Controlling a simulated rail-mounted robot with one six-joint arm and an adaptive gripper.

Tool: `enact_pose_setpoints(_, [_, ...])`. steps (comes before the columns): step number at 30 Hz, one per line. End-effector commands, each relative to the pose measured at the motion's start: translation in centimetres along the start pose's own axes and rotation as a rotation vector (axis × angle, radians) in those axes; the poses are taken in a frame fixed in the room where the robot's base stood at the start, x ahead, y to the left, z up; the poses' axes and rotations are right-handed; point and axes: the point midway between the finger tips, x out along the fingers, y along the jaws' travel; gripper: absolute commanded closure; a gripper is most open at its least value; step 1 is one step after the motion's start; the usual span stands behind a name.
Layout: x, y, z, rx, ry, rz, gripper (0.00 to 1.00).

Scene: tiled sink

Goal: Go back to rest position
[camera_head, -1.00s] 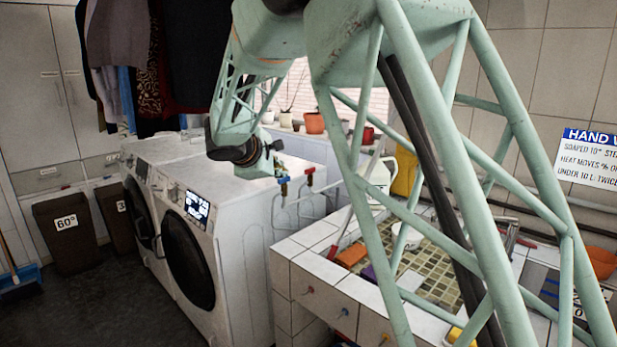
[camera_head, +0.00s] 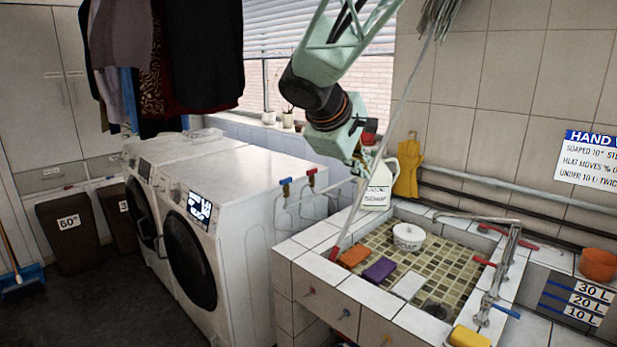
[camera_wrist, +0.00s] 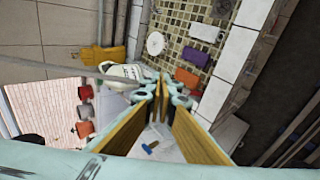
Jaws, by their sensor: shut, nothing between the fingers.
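My gripper (camera_head: 358,163) hangs from the arm above the back left corner of the tiled sink (camera_head: 345,242), near the white soap jug (camera_head: 379,182). In the wrist view my gripper (camera_wrist: 158,82) has its yellow-lined fingers converging to shut tips, with nothing between them. The soap jug (camera_wrist: 120,72) shows just left of the fingertips there. In the head view the arm comes down from the top of the picture, and nothing hangs from the gripper.
The sink holds an orange sponge (camera_head: 353,256), a purple sponge (camera_head: 380,269), a white block (camera_head: 408,285) and a white tub (camera_head: 409,237). A tap (camera_head: 497,265) stands at right. Washing machines (camera_head: 208,215) stand left.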

Motion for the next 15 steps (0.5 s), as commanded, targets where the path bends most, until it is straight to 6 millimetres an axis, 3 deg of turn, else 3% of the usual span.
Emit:
enact_pose_setpoints(3, [-1.2,-0.3,3.3,0.058,-0.017,-0.028,1.0])
enact_pose_setpoints(15, [-5.2,-3.2,12.7,0.237,-0.061,-0.127,1.0])
